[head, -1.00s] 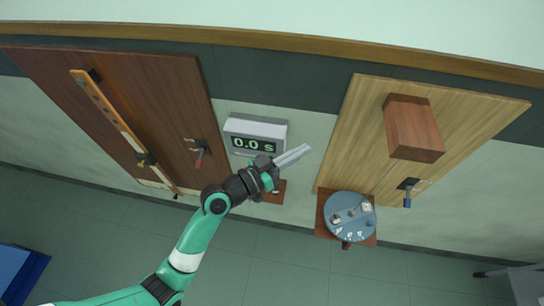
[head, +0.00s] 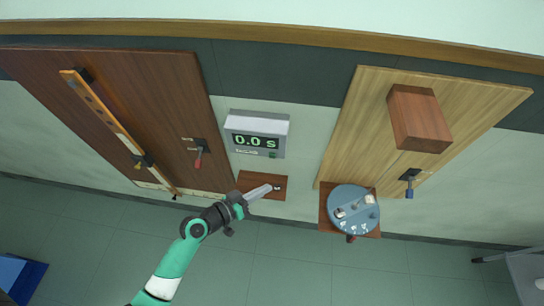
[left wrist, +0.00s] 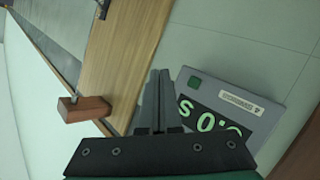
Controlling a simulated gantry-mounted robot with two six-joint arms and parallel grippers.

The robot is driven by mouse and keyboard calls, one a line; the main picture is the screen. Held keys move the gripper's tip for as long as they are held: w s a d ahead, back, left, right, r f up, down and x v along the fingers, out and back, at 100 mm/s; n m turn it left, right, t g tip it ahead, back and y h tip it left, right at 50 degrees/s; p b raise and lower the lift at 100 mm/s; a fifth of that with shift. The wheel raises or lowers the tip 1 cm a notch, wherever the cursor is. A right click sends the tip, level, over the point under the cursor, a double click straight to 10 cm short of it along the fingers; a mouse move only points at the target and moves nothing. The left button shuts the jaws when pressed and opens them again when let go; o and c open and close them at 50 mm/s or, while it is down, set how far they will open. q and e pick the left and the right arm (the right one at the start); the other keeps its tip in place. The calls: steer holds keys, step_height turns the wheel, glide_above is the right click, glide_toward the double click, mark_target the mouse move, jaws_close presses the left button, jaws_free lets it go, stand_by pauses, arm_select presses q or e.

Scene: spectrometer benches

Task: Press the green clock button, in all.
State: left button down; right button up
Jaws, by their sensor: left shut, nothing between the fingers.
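The grey clock (head: 257,120) reads 0.0 s in green digits, between the two wooden boards. Its small green button (head: 272,155) is at the lower right of its face. In the left wrist view the clock (left wrist: 220,85) appears upside down and partly cut off, and the green button (left wrist: 194,82) is plain, to the right of the fingers. My left gripper (head: 266,189) is shut and empty. In the head view its tips are below the button, over the small brown plate, apart from the clock. My right gripper is not in view.
A dark wooden board (head: 170,80) with an orange rail is at left. A lighter board (head: 360,120) with a brown block (head: 418,120) is at right. A round blue-grey disc (head: 352,222) with small items sits below it. The small brown plate (head: 245,180) lies under the clock.

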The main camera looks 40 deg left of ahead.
mark_target(272, 156)
arm_select(q)
steer(key=w+a+b, duration=0.2)
steer(key=w+a, duration=0.3)
steer(key=w, duration=0.2)
steer(key=shift+a, duration=0.1)
steer(key=shift+b, duration=0.35)
stand_by(1.7)
steer(key=shift+w+a, duration=0.25)
steer(key=shift+w, duration=0.05)
steer(key=shift+w+a+b, duration=0.3)
steer(key=shift+w+b, duration=0.1)
steer(key=shift+b, duration=0.15)
stand_by(0.6)
steer(key=shift+s+d+p, duration=0.35)
steer(key=shift+s+d, duration=0.2)
steer(key=shift+s, duration=0.2)
